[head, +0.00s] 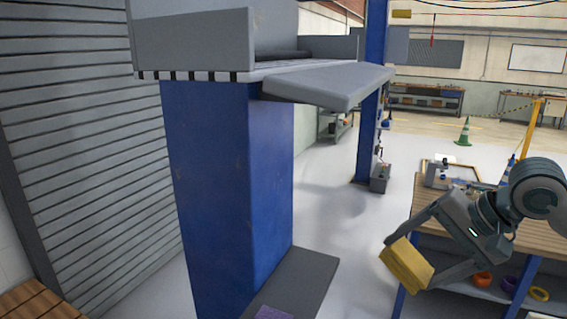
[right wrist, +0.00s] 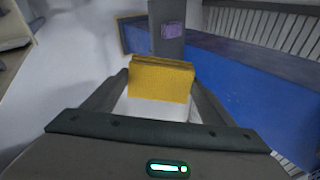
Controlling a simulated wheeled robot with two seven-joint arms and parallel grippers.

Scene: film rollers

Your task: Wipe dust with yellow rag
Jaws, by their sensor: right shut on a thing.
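The yellow rag (head: 407,265) is a folded block at the right of the head view. My right gripper (head: 408,262) is shut on it and holds it in the air, left of the wooden workbench. In the right wrist view the yellow rag (right wrist: 161,80) sits between the two fingers of the right gripper (right wrist: 160,85). My left gripper is not in view.
A blue column (head: 225,190) carries a grey machine with a sloping panel (head: 335,86). Open floor (head: 340,215) lies between.

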